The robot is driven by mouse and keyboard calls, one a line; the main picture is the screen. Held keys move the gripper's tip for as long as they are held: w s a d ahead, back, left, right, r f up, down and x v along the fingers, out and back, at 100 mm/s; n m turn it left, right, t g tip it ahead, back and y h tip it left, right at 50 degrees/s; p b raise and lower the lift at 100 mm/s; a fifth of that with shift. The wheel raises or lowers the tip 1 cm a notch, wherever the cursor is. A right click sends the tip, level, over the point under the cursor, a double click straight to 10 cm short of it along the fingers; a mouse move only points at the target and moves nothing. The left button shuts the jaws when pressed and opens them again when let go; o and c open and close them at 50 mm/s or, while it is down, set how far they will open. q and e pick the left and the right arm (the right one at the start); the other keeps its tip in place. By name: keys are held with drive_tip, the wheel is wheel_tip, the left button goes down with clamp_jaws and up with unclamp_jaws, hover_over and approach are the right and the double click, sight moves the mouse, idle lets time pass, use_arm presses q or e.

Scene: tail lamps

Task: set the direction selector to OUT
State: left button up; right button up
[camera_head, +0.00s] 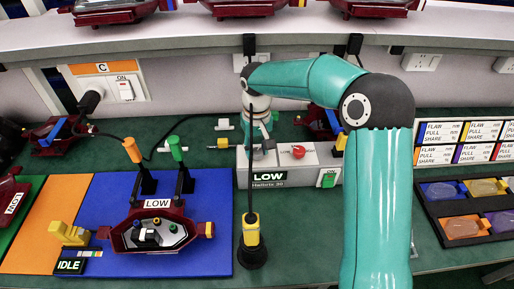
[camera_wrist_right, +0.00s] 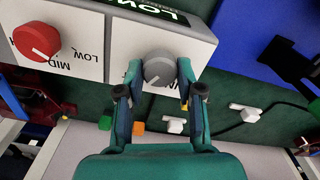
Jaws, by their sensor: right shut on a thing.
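A grey box (camera_head: 320,155) with a green-lit LOW display (camera_head: 265,173) stands on the green bench in the head view. In the right wrist view a grey round knob (camera_wrist_right: 158,68) sits on the box, with a pale pointer mark toward its lower left. The lettering beside it is mostly covered, so its setting cannot be read. My right gripper (camera_wrist_right: 159,80) is shut on this grey knob, a finger on either side; in the head view the gripper (camera_head: 257,125) hides the knob. My left gripper is not in view.
A red knob (camera_wrist_right: 36,40) with LOW and MID labels is beside the grey one; it shows in the head view (camera_head: 298,151). A green switch (camera_head: 328,178) is on the box front. A lamp (camera_head: 160,232) lies on a blue mat (camera_head: 100,200). A parts tray (camera_head: 440,215) is at right.

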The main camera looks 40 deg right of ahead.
sight(256, 150)
drive_tip(key=shift+r, duration=0.1)
drive_tip(key=o, duration=1.2)
drive_tip(key=shift+c, duration=0.2)
wheel_tip(256, 150, up, 12)
